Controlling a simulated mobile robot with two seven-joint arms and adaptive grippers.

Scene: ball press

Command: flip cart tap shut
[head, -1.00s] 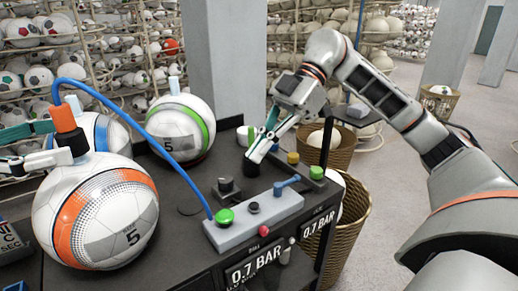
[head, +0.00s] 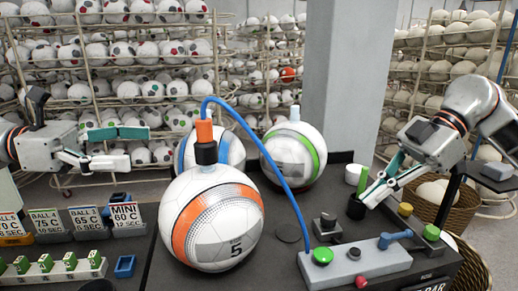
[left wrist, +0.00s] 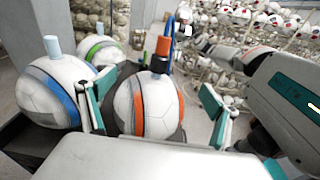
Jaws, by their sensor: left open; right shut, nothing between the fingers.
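The grey control box (head: 345,265) on the cart carries a blue lever tap (head: 395,238), a green button (head: 323,256) and a red knob. The lever lies over sideways, its handle pointing right. A blue hose (head: 262,150) runs from the box to an orange and black connector (head: 205,140) on top of the orange-striped ball (head: 190,215). My left gripper (head: 142,147) is open and empty, left of this ball and apart from it. My right gripper (head: 368,197) is shut and empty beside a small black cup (head: 355,207), behind the box and apart from the lever.
A green-striped ball (head: 293,155) and a blue-striped ball (head: 228,150) stand behind on the cart; both also show in the left wrist view. Label cards (head: 83,218) and a green-switch strip (head: 50,270) are at left. A grey pillar (head: 335,80) and ball racks stand behind.

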